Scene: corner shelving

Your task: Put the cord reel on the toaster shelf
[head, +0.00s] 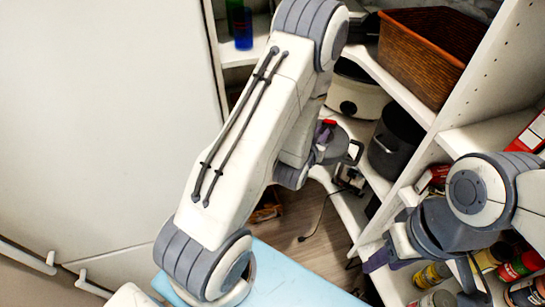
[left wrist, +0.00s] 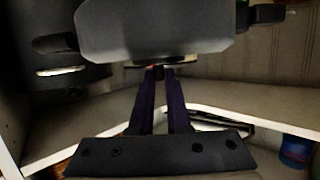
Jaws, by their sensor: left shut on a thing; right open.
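My left gripper (head: 323,138) is partly hidden behind my left arm, in front of the corner shelves. It is shut on a dark grey thing with a red patch and a black loop, which I take for the cord reel (head: 340,146). In the left wrist view the purple fingers (left wrist: 160,82) are close together, with a large grey rounded block (left wrist: 155,30) just past their tips. I cannot tell if that block is all the reel. My right gripper (head: 424,273) is open and empty by the lower right shelf. I cannot make out a toaster for certain.
Several cans and jars (head: 432,275) sit low right. A dark cord (head: 318,222) hangs to the floor. A light blue surface (head: 290,280) lies in front.

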